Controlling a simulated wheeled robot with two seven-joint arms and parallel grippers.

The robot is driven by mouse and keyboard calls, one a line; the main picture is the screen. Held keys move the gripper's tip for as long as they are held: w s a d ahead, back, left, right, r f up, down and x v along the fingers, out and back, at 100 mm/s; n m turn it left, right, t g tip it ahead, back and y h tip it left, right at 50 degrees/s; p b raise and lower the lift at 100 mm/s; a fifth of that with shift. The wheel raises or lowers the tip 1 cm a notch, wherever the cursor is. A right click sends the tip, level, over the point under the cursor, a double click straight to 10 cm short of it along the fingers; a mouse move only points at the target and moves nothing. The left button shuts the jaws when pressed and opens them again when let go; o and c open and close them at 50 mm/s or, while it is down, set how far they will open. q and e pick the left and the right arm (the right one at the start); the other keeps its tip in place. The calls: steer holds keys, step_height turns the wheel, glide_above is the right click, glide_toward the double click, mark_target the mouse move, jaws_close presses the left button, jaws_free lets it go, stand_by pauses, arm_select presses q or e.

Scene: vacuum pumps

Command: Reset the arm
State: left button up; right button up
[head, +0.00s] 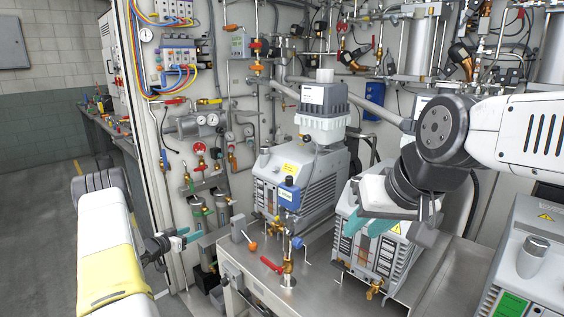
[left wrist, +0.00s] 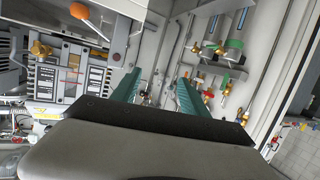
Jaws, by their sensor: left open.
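My left gripper (head: 186,238) is at the end of the white and yellow arm at the lower left, in front of the panel with valves. In the left wrist view the left gripper (left wrist: 158,90) shows two teal fingers wide apart with nothing between them. My right gripper (head: 368,224) hangs in front of a pump at the right of the bench; its teal fingers show, but their gap is unclear. My right arm (head: 520,125) comes in from the right edge.
A vacuum pump (head: 310,182) stands on the metal bench (head: 325,285), with a blue-headed valve assembly (head: 289,195) and a red lever (head: 270,264) near it. Another machine with a green screen (head: 508,303) is at the lower right. Bare floor (head: 40,210) lies left.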

arm_select(q)
step_height(320, 180, up, 16)
steer(key=w+n+y, duration=0.1)
steer(key=w+y, duration=0.2)
steer(key=y, duration=0.1)
steer(key=s+d+r+n+g+y, duration=0.1)
steer(key=s+d+r+y, duration=0.1)
steer(key=s+r, duration=0.35)
steer(key=s+d+r+n+g+y, duration=0.1)
steer(key=s+d+r, duration=0.15)
steer(key=r, duration=0.65)
steer(key=s+d+r+g+h, duration=0.1)
steer(key=s+d, duration=0.4)
steer(key=s, duration=0.8)
steer(key=s+d+r+g+h, duration=0.1)
steer(key=s+d, duration=0.5)
steer(key=s, duration=0.6)
steer(key=s+d+r+g+h, duration=0.1)
steer(key=s+d, duration=0.5)
steer(key=s, duration=0.7)
steer(key=shift+s+d+r+n+g, duration=0.3)
steer(key=shift+r+g, duration=0.3)
steer(key=shift+g, duration=0.6)
